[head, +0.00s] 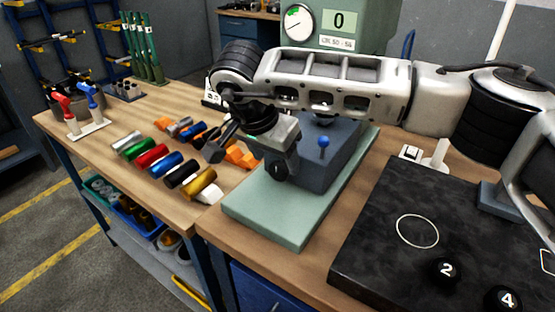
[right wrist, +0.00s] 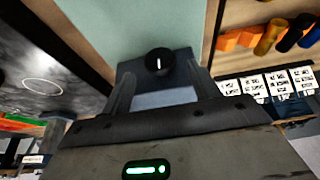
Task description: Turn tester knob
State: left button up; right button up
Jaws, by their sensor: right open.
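The tester is a green machine with a blue-grey housing (head: 325,165) on a pale green base (head: 290,225). Its round black knob (right wrist: 158,62) has a white mark that stands upright in the right wrist view. My right gripper (right wrist: 160,80) is open, with one finger to each side of the knob's line and the knob near the fingertips. I cannot tell whether they touch it. In the head view my right wrist covers part of the housing. The tester display (head: 339,21) reads 0, beside a round dial (head: 297,22). My left gripper is out of view.
A blue ball-ended lever (head: 323,142) rises from the housing. Several coloured cylinders (head: 150,157) and orange parts (head: 240,157) lie on the wooden bench to the left.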

aim_at(277, 165)
jog(key=shift+x, duration=1.55)
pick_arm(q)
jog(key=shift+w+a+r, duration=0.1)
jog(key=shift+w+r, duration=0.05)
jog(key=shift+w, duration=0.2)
